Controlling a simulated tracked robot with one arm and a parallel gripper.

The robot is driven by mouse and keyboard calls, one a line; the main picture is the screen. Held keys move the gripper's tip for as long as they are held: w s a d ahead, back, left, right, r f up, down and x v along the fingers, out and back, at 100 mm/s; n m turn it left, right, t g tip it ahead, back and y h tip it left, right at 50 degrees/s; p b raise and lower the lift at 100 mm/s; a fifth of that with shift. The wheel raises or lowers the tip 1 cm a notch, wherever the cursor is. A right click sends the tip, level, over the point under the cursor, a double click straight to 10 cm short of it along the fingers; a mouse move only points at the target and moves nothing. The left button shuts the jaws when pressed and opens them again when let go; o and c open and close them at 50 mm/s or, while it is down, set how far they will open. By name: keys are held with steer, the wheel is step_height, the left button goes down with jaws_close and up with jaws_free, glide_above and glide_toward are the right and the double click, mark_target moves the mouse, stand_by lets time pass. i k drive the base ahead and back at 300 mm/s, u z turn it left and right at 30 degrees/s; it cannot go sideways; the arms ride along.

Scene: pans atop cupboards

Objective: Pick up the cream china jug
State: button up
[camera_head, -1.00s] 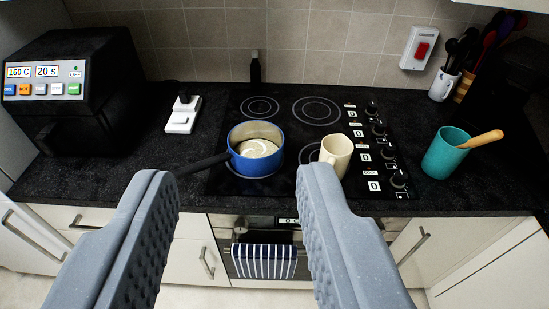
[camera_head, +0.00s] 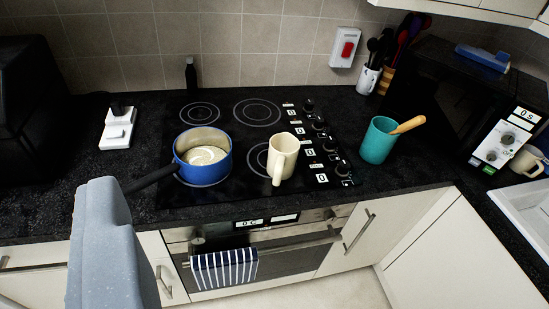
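The cream china jug (camera_head: 285,152) stands upright on the black hob, at the front right ring, with its handle towards me. It is right of a blue saucepan and apart from it. Of my gripper (camera_head: 108,245), only one grey finger shows, at the lower left. The other finger is out of the picture. Bare space shows left of the visible finger, so the fingers are apart and my gripper is open. It is in front of and well to the left of the jug, touching nothing that I can see.
The blue saucepan (camera_head: 203,172) with pale contents points its black handle towards my finger. A teal pot (camera_head: 378,142) with a wooden utensil stands right of the hob. A striped towel (camera_head: 224,271) hangs on the oven. Upper cupboards (camera_head: 470,10) overhang at top right.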

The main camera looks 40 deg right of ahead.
mark_target(284, 149)
steer(key=i, duration=0.95)
steer(key=z, duration=0.05)
